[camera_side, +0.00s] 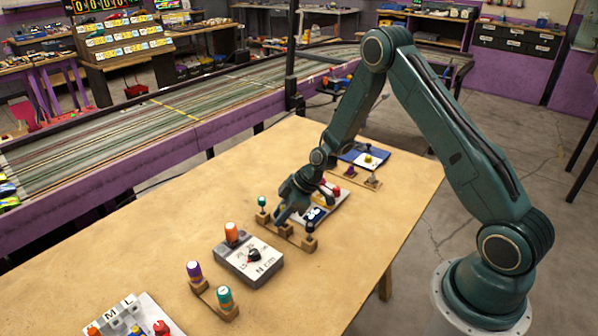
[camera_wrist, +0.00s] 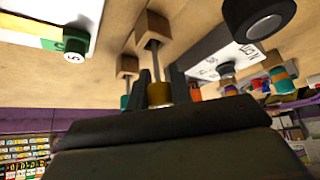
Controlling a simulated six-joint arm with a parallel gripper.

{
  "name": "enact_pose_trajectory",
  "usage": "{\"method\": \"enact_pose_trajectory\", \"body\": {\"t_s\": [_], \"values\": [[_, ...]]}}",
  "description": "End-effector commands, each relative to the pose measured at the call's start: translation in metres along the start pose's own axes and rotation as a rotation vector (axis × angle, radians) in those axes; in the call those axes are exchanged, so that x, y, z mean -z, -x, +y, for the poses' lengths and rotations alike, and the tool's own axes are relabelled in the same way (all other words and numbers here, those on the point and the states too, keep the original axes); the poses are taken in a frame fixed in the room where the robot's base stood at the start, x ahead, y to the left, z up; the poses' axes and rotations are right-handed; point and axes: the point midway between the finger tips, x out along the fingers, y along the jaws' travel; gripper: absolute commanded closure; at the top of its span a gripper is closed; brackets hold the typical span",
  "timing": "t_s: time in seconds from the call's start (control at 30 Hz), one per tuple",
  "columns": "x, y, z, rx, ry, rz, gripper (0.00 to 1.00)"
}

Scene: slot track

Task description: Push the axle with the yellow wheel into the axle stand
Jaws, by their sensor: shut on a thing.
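The yellow wheel (camera_wrist: 158,94) shows in the wrist view between the two dark fingers of my gripper (camera_wrist: 157,80), which is shut on it. Its thin metal axle (camera_wrist: 152,60) runs from the wheel to a wooden block (camera_wrist: 152,26) of the axle stand. How deep the axle sits in the block I cannot tell. In the side view my gripper (camera_side: 283,214) is over the middle block (camera_side: 285,229) of the stand and hides the yellow wheel. A teal wheel (camera_side: 262,201) stands on the stand's left block and a black wheel (camera_side: 310,227) on its right block.
A grey box with a dial (camera_side: 248,262) and orange-topped part (camera_side: 231,232) stands in front of the stand. A small stand with purple (camera_side: 194,270) and teal (camera_side: 224,297) wheels is nearer. A tray (camera_side: 340,203) lies close behind my gripper.

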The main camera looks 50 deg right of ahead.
Motion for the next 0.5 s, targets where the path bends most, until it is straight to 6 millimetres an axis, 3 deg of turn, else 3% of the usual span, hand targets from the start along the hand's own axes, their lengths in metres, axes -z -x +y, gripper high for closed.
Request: {"method": "enact_pose_trajectory", "body": {"t_s": [0.5], "values": [[0.047, 0.073, 0.001, -0.004, 0.003, 0.002, 1.0]]}}
